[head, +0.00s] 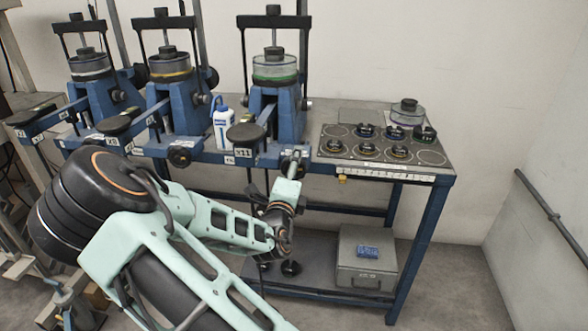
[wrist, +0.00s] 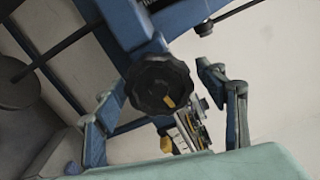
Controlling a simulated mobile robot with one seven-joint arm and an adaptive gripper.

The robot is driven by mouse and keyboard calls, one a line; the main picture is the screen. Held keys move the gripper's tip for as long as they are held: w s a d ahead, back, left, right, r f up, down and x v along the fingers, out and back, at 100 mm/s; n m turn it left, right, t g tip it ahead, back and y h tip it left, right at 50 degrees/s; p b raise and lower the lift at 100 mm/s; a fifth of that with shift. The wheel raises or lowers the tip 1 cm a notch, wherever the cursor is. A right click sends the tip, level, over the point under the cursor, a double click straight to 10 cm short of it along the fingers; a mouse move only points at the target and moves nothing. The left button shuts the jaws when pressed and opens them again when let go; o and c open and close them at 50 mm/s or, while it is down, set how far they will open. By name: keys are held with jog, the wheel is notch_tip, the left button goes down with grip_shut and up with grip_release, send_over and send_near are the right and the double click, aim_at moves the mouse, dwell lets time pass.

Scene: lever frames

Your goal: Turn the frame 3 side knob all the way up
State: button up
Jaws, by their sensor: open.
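Three blue lever frames stand in a row on the bench in the head view: left (head: 92,95), middle (head: 180,105) and right (head: 283,112). Their tags are too small to read surely. My gripper (head: 293,160) is low at the front of the right frame and hides that spot. In the wrist view, a black lobed knob (wrist: 158,84) with an orange mark at its lower edge shows between the spread fingers of my gripper (wrist: 155,88). The fingers are open, one on each side, with no clear contact. A similar knob (head: 180,157) is on the middle frame.
A white bottle (head: 222,125) stands between the middle and right frames. A dark panel with several round weights (head: 397,151) lies at the right of the bench. A grey box (head: 366,258) sits on the lower shelf. Round-ended levers jut out in front, including the right one (head: 245,132).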

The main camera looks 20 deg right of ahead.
jog(key=b+v, duration=0.1)
jog(key=v, duration=0.5)
jog(key=shift+a, duration=0.1)
dwell(0.4)
